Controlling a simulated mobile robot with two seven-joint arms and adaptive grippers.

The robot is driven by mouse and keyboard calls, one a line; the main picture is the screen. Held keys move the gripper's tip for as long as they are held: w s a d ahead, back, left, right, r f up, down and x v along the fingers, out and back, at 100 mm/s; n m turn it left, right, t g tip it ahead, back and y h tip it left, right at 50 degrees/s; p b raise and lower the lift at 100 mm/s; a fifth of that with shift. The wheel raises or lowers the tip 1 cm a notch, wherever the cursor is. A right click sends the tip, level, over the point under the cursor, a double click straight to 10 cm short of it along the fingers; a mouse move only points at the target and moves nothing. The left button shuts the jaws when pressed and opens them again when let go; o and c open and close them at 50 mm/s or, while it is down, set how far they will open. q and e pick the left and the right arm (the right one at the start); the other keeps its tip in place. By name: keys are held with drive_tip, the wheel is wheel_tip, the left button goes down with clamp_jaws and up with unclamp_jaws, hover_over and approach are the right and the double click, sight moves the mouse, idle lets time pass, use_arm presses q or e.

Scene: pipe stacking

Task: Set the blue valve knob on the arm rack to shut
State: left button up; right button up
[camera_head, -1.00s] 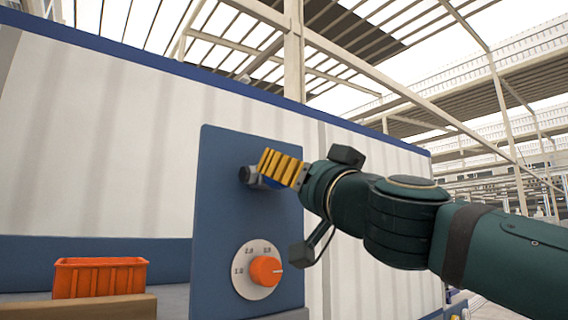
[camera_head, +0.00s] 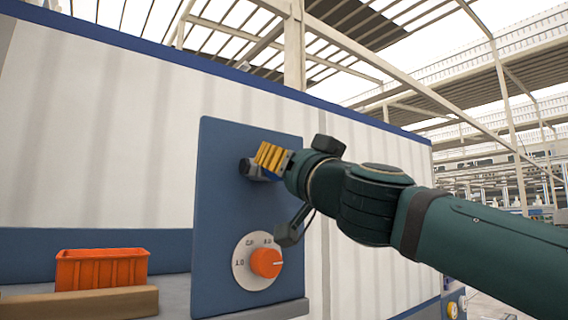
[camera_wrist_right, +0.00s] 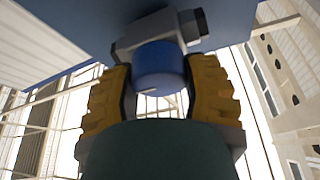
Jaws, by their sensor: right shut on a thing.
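The blue valve knob (camera_wrist_right: 160,66) sits on a grey valve body (camera_wrist_right: 150,30) in the right wrist view. My right gripper (camera_wrist_right: 158,88) has its yellow ribbed fingers on both sides of the knob, shut on it. In the head view the right gripper (camera_head: 270,160) is at the upper part of the blue panel (camera_head: 222,200), and its fingers hide most of the knob. The dark end of the valve (camera_head: 246,168) shows just left of the fingers. My left gripper is not in view.
An orange dial (camera_head: 266,263) with a numbered grey plate is on the panel below my right gripper. An orange crate (camera_head: 100,270) stands at the lower left behind a tan board (camera_head: 80,303). A white wall (camera_head: 110,150) stands behind.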

drive_tip(key=shift+m, duration=0.4)
drive_tip(key=m+h+p, duration=0.1)
drive_tip(key=m+h, duration=0.1)
drive_tip(key=shift+r+m+t, duration=0.1)
drive_tip(key=shift+m+t, duration=0.2)
drive_tip(key=shift+m, duration=0.1)
drive_tip(key=m+h, duration=0.1)
drive_tip(key=m, duration=0.2)
drive_tip(key=shift+m+h+p, duration=0.3)
drive_tip(key=shift+p, duration=0.1)
drive_tip(key=m+h, duration=0.1)
drive_tip(key=m, duration=0.2)
drive_tip(key=m+g+h, duration=0.1)
drive_tip(key=m, duration=0.3)
drive_tip(key=shift+f+h, duration=0.2)
drive_tip(key=shift+h, duration=0.1)
drive_tip(key=m+g, duration=0.1)
drive_tip(key=m, duration=0.2)
drive_tip(key=m+g, duration=0.1)
drive_tip(key=m, duration=0.2)
drive_tip(key=shift+d+f+g+h, duration=0.1)
drive_tip(key=shift+g+h, duration=0.2)
drive_tip(key=shift+h, duration=0.1)
drive_tip(key=shift+m, duration=0.3)
drive_tip(key=o, duration=1.2)
